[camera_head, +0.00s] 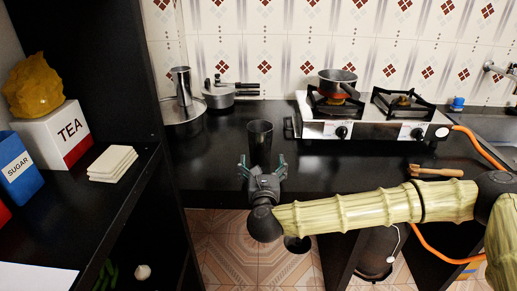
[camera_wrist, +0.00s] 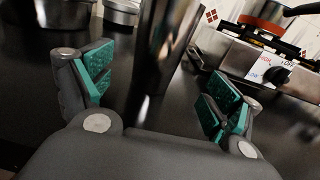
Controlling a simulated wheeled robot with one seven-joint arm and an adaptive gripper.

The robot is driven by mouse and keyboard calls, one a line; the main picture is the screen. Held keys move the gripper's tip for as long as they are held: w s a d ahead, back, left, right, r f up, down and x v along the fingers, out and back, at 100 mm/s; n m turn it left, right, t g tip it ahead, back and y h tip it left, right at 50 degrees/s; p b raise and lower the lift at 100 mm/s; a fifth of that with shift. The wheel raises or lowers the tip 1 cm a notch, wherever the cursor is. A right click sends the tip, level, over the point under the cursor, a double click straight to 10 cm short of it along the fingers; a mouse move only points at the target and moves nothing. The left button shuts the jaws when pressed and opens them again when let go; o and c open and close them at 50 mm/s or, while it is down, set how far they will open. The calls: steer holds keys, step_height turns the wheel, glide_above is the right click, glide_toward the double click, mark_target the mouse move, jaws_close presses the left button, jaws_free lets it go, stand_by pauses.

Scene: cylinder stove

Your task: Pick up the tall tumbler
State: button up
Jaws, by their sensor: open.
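The tall tumbler (camera_head: 260,141), dark and shiny, stands upright on the black counter near its front edge, left of the stove. In the wrist view the tumbler (camera_wrist: 157,55) rises between the fingers, its top cut off by the frame. My gripper (camera_head: 262,168) is at the near side of the tumbler, low by the counter edge. In the wrist view my gripper (camera_wrist: 158,95) is open, with a teal-padded finger on each side and a gap between each pad and the tumbler. The tumbler's lower part is hidden behind my gripper in the head view.
A gas stove (camera_head: 365,128) with a saucepan (camera_head: 338,82) stands to the right. A pressure cooker (camera_head: 218,95) and a steel cup (camera_head: 182,85) are behind left. A wooden item (camera_head: 437,171) lies front right. A black shelf with a tea box (camera_head: 62,133) rises left.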

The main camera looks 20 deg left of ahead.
mark_target(261, 153)
steer(key=x, duration=0.3)
steer(key=shift+w+a, duration=0.15)
steer(key=shift+w, duration=0.2)
steer(key=shift+r+p+x, duration=0.15)
steer(key=shift+x, duration=1.15)
steer(key=shift+r+p+x, duration=0.1)
steer(key=shift+p+x, duration=0.05)
steer(key=shift+x, duration=1.2)
steer(key=shift+s+a, duration=0.1)
steer(key=shift+a, duration=0.05)
steer(key=shift+c, duration=0.4)
steer(key=c, duration=1.3)
steer(key=shift+o, duration=0.2)
steer(key=shift+r, duration=0.1)
